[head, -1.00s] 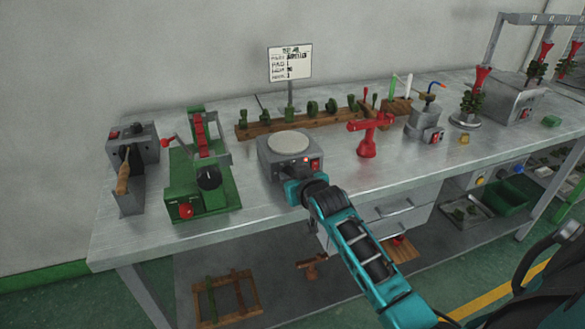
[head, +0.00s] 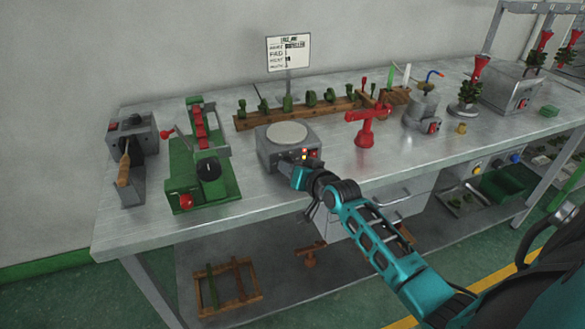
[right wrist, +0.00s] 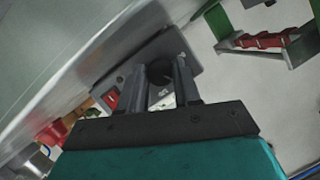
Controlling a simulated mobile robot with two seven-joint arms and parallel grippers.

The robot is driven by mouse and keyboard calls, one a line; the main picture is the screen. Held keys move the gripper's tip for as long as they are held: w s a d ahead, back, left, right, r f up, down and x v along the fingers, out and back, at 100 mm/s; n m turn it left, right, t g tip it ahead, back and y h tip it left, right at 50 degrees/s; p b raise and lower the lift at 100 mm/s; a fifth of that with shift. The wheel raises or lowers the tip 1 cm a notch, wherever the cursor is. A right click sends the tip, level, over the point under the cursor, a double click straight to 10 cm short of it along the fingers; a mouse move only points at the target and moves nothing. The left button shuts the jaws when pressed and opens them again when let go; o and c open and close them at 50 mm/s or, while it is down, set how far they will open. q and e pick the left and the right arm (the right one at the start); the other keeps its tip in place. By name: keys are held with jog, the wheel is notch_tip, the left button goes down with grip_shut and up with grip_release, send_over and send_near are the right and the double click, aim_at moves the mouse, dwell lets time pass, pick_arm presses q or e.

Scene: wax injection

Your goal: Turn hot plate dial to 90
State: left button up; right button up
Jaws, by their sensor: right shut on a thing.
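The hot plate (head: 265,152) is a grey box with a round pale top, standing near the front edge of the bench. Small lit lamps and a red switch (head: 314,154) show on its front. My right gripper (head: 297,172) is at the left part of that front, seen from behind. In the right wrist view, its two fingers (right wrist: 160,85) are shut on the dark round dial (right wrist: 160,71). The dial's marks and setting cannot be read. My left gripper is not in view.
A green clamp machine (head: 222,190) stands left of the hot plate, and a red stand (head: 366,130) stands to its right. A wooden rack (head: 330,109) and a sign (head: 289,53) are behind. Bare bench lies between the hot plate and the green machine.

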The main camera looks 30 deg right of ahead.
jog(key=o, duration=1)
jog(key=shift+o, duration=0.2)
jog(key=v, duration=1.3)
jog(key=shift+w+a, duration=0.1)
jog(key=s+a+f+n+g+y, duration=0.2)
jog(key=s+a+f+n, duration=0.6)
jog(key=s+a+f, duration=0.5)
jog(key=a+f+g, duration=0.1)
jog(key=a+f, duration=0.1)
jog(key=a, duration=0.2)
jog(key=shift+a+f+g, duration=0.2)
jog(key=shift+f+g, duration=0.1)
jog(key=shift+f, duration=0.1)
